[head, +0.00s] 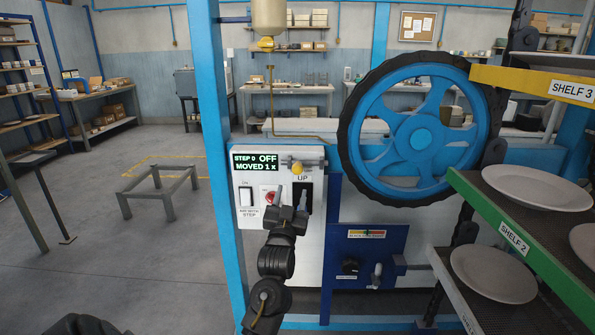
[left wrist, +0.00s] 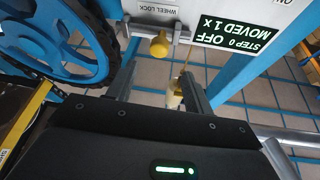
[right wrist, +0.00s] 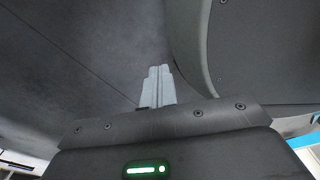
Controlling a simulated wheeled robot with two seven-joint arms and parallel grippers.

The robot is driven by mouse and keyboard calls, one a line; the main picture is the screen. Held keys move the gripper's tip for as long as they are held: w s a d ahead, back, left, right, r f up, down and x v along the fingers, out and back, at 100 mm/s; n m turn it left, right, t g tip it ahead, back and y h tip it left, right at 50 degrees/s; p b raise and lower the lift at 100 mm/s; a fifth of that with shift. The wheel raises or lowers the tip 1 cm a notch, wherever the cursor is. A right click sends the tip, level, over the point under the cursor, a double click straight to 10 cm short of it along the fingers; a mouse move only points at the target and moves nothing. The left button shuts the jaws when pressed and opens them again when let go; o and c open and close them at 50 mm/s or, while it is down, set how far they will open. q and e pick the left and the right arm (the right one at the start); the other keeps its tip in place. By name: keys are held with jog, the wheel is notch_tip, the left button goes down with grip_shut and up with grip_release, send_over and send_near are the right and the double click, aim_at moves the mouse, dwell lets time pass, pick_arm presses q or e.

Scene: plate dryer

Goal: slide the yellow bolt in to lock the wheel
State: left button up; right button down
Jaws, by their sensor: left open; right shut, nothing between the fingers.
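The yellow bolt knob (head: 297,169) sits on a grey rail at the top of the white control panel, left of the big blue wheel (head: 418,130) with its black rim. In the left wrist view the yellow knob (left wrist: 159,46) is beside the WHEEL LOCK label. My left gripper (head: 290,196) is in front of the panel, below the knob in the head view. Its two fingers (left wrist: 160,82) are apart, with the knob beyond their tips and nothing between them. Whether the bolt's end touches the wheel is not clear. My right gripper (right wrist: 159,84) is shut and empty, away from the panel.
The panel display (head: 255,162) reads STEP 0 OFF, MOVED 1 X. A red button (head: 269,196) and a white switch (head: 246,196) are close to the left gripper. Shelves with white plates (head: 493,274) stand at the right. A blue post (head: 217,160) stands left of the panel.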

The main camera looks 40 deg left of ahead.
aim_at(297, 172)
pick_arm(q)
jog(key=p+x, duration=0.2)
jog(key=x, duration=0.8)
jog(key=shift+w, duration=0.15)
jog(key=shift+w+a+r, duration=0.1)
jog(key=shift+w, duration=0.15)
jog(key=shift+c, duration=0.2)
pick_arm(e)
jog(key=shift+a+r, duration=0.25)
jog(key=shift+r, duration=0.3)
jog(key=shift+a+r, duration=0.2)
jog(key=shift+r, duration=0.3)
